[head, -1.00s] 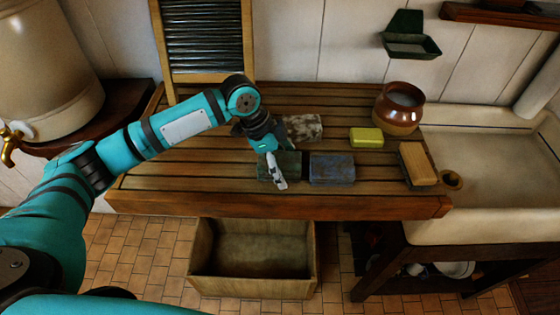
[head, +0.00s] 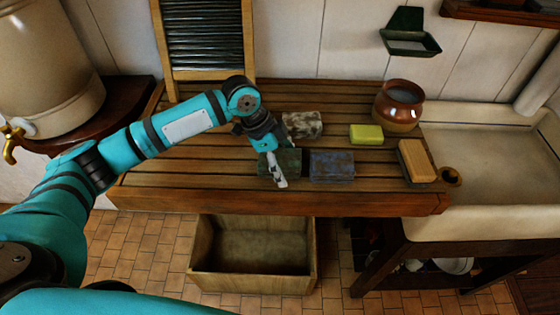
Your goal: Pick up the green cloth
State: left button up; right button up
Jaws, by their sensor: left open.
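The green cloth (head: 293,160) is a dark green folded block on the slatted wooden board, near its front edge in the head view. My left gripper (head: 279,172) is at the cloth, pointing down, with its jaws open. One pale fingertip shows in front of the cloth's near side. The other finger is mostly hidden, and I cannot tell whether the fingers touch the cloth. The gripper covers part of the cloth's left side. My right gripper is not in view.
A blue folded cloth (head: 332,166) lies close to the right. A mottled grey-brown cloth (head: 302,125) lies behind. Further right are a yellow-green block (head: 366,134), a brush (head: 416,160), a brown pot (head: 399,107) and the sink (head: 480,160). An open crate (head: 250,283) stands below.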

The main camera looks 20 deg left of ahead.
aim_at(286, 159)
pick_arm(q)
jog(key=shift+s+f, duration=0.1)
jog(key=shift+s, duration=0.05)
jog(key=c, duration=1.3)
jog(key=shift+b, duration=0.3)
jog(key=shift+r, duration=0.25)
notch_tip(286, 159, up, 4)
jog(key=shift+f+b, duration=0.25)
jog(key=shift+b, duration=0.8)
jog(key=s+r, duration=0.2)
jog(key=s, duration=0.3)
jog(key=s+r+p, duration=0.1)
jog(key=s+r, duration=0.1)
jog(key=s, duration=0.3)
jog(key=s+r, duration=0.1)
jog(key=s, duration=0.4)
jog(key=shift+s+a+r+p, duration=0.2)
jog(key=shift+s+r+p, duration=0.15)
jog(key=shift+r, duration=0.05)
